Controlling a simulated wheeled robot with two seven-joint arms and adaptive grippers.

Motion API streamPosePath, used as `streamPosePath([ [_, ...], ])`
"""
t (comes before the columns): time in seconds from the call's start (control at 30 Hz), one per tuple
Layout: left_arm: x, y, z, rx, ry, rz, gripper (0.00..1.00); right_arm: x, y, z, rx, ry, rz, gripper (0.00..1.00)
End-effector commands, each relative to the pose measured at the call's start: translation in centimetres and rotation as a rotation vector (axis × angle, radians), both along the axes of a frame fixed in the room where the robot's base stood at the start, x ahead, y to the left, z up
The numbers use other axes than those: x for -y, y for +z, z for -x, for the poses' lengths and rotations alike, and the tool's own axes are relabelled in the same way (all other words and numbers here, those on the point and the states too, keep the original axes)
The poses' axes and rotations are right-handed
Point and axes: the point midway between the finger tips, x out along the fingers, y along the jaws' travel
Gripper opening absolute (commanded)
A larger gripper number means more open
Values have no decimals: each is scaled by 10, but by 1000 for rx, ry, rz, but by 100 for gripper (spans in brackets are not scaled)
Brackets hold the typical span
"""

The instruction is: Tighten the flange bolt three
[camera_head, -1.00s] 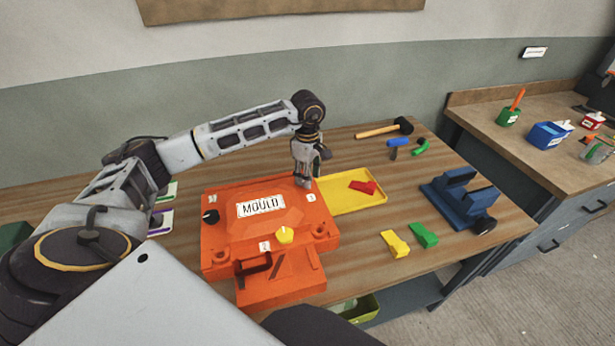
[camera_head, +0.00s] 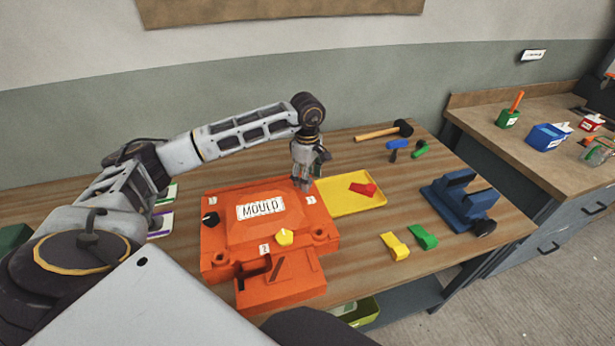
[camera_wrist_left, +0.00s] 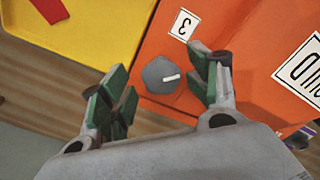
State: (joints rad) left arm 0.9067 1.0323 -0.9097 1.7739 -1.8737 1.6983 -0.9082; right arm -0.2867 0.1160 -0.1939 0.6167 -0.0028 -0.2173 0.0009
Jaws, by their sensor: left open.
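The orange mould (camera_head: 225,235) with a MOULD plate lies on the bench. In the left wrist view, flange bolt three is a grey round knob (camera_wrist_left: 161,76) with a white line, beside the label 3 (camera_wrist_left: 184,25) on the orange flange. My left gripper (camera_head: 303,184) points down over that corner in the head view. In the wrist view its green-padded fingers (camera_wrist_left: 160,88) are open, one on each side of the grey knob; I cannot tell whether they touch it. In the head view the gripper hides this knob. My right gripper does not show.
A yellow tray (camera_head: 345,206) with a red piece (camera_head: 363,189) adjoins the mould. A mallet (camera_head: 385,131), a blue vice (camera_head: 462,198), a yellow wedge (camera_head: 394,246) and a green wedge (camera_head: 423,237) stand on the bench. Bare wood lies between tray and vice.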

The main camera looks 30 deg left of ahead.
Motion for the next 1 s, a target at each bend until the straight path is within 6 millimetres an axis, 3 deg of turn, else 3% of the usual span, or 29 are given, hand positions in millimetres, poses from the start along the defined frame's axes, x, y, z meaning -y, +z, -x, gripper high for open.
streamPosePath([
  [0.27,0,9,0,-1,0,-1,61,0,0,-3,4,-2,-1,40],
  [0.8,0,65,0,2,0,0,61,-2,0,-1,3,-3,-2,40],
  [1.0,0,78,0,1,-1,0,61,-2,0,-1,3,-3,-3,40],
])
